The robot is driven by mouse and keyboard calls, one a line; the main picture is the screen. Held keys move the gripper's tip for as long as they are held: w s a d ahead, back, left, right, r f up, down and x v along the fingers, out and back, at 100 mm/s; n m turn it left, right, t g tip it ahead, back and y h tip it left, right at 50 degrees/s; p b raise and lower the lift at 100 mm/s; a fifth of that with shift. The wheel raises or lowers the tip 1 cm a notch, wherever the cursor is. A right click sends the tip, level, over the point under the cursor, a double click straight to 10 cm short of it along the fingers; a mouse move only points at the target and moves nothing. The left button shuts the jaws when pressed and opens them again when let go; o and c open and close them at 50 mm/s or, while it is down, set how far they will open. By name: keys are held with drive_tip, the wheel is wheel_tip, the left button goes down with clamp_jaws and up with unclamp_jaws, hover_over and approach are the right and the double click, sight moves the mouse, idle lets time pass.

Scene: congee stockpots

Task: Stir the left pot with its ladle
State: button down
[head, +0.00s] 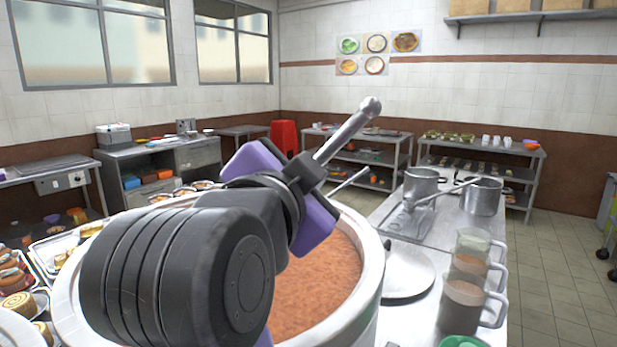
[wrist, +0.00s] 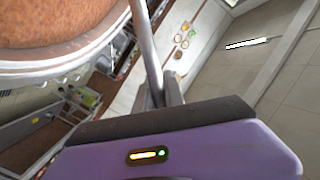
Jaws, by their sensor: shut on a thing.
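A large pale pot (head: 372,262) full of reddish-brown congee (head: 318,285) stands in front of me, partly hidden by my arm. It also shows at the upper left of the wrist view (wrist: 60,68). I cannot tell from its surroundings whether it is the left pot. My gripper (head: 312,172) is above the pot's far side, shut on the metal ladle handle (head: 345,132), whose knobbed end points up and right. The handle also runs between the fingers (wrist: 168,95) in the wrist view (wrist: 147,50). The ladle's bowl is hidden.
A thin metal rod (head: 350,181) shows just behind the pot. On the right counter are two small steel pots (head: 422,185) (head: 484,198), a round lid (head: 408,272) and clear jugs (head: 463,303). Food dishes (head: 20,303) crowd the left side. Floor is free at right.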

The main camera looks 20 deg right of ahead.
wheel_tip(320, 180, up, 8)
drive_tip(key=p, duration=0.5)
drive_tip(key=shift+b, duration=0.4)
idle(0.3)
drive_tip(key=shift+m+b, duration=1)
drive_tip(key=shift+b, duration=0.5)
drive_tip(key=shift+r, duration=0.1)
